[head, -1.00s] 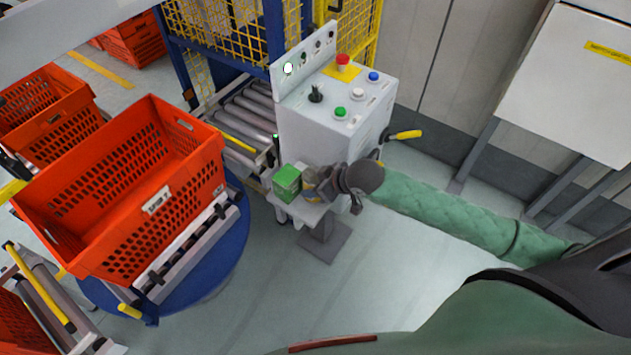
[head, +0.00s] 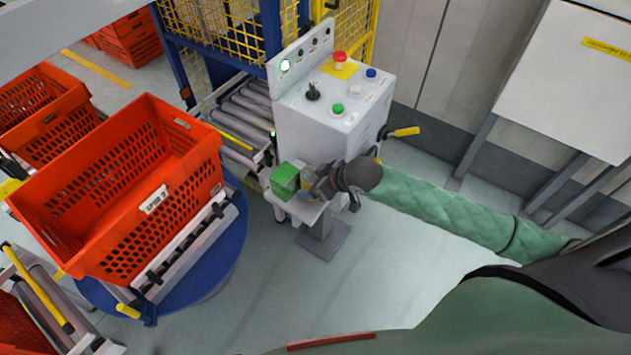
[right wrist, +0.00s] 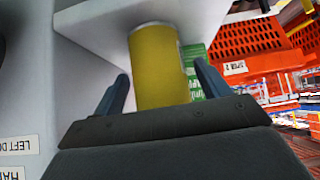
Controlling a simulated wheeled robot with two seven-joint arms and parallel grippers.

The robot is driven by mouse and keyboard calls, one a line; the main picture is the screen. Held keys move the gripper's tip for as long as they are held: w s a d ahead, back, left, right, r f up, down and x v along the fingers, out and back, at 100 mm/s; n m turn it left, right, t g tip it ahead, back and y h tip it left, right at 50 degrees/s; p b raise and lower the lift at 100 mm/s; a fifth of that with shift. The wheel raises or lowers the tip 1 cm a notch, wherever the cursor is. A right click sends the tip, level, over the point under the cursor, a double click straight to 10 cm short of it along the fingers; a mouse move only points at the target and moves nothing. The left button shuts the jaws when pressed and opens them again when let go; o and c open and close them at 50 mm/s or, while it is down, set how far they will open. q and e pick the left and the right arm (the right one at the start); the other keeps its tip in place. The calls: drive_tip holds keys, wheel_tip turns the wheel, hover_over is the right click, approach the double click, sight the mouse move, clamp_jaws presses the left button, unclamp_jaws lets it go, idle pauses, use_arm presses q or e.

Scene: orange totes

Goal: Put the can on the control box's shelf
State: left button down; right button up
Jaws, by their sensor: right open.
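The yellow can (right wrist: 160,65) stands on the control box's white shelf (right wrist: 100,35) in the right wrist view, which shows the scene upside down. In the head view the can (head: 307,182) is a small yellowish shape on the shelf (head: 303,211), beside a green box (head: 285,180). My right gripper (head: 320,184) is at the shelf's right side, next to the can and partly hiding it. In the wrist view its fingers (right wrist: 163,86) are open, one on each side of the can, with gaps visible. My left gripper is not in view.
The grey control box (head: 330,125) with coloured buttons rises behind the shelf. A yellow-handled lever (head: 404,132) sticks out at its right. A large orange tote (head: 100,215) stands to the left. The floor right of the shelf is clear.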

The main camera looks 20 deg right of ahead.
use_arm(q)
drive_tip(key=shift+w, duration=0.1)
use_arm(e)
drive_tip(key=shift+r, duration=0.15)
drive_tip(key=shift+d, duration=0.1)
drive_tip(key=shift+s+d+r, duration=0.1)
drive_tip(key=shift+s+r, duration=0.1)
drive_tip(key=shift+s+d+r+b, duration=0.25)
drive_tip(key=shift+s+r+b, duration=0.05)
drive_tip(key=shift+r, duration=0.1)
drive_tip(key=shift+s+d+r, duration=0.2)
drive_tip(key=shift+s+d, duration=0.05)
use_arm(q)
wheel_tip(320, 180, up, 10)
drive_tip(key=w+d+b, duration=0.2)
drive_tip(key=b, duration=0.1)
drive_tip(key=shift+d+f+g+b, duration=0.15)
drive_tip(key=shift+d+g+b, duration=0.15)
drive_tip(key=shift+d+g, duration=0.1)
use_arm(e)
drive_tip(key=v, duration=0.9)
drive_tip(key=shift+r, duration=0.2)
drive_tip(key=shift+s+a, duration=0.1)
